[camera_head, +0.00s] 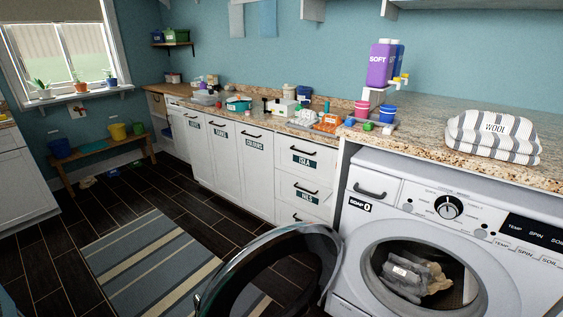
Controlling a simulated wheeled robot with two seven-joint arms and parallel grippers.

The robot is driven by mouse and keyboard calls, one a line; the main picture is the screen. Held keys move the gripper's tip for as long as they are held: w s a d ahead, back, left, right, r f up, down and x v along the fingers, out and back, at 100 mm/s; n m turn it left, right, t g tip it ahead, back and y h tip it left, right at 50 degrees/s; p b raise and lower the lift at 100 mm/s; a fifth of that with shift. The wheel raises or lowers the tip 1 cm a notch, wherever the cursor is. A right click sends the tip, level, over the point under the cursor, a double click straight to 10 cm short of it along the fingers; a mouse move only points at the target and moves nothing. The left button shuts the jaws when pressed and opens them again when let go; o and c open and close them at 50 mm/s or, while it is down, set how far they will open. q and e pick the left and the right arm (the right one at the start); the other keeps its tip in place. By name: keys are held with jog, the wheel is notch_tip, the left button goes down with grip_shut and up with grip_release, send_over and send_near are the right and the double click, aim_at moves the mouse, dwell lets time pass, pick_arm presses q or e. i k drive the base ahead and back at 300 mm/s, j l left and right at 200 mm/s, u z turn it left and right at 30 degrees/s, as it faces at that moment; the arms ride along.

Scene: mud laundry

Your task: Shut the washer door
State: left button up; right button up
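The white washer (448,232) stands at the right under the granite counter. Its round door (272,275) is swung wide open to the left, with a dark glass middle and a grey rim. The lower part of the door is cut off by the bottom edge of the view. The round drum opening (463,281) is uncovered, and grey laundry (413,275) with a small white label lies inside it. Neither of my grippers is in view.
The granite counter (405,150) above the washer carries folded striped towels (494,135) and a purple soap bottle (379,66). White labelled cabinets (230,150) run along the wall. A striped rug (145,262) lies on the dark floor left of the door.

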aim_at(217, 298)
jog(key=i+j+z, duration=0.3)
jog(key=j+z, duration=0.15)
jog(key=i+j+z, duration=0.2)
jog(key=j+z, duration=0.25)
jog(key=j, duration=0.2)
jog(key=i+j+z, duration=0.1)
jog(key=j+z, duration=0.35)
jog(key=j, duration=0.2)
jog(key=j+z, duration=0.45)
jog(key=j, duration=0.2)
jog(key=k+j+z, duration=0.1)
jog(key=j+z, duration=0.35)
jog(key=j, duration=0.25)
jog(key=k+j+z, duration=0.2)
jog(key=j+z, duration=0.25)
jog(key=j, duration=0.15)
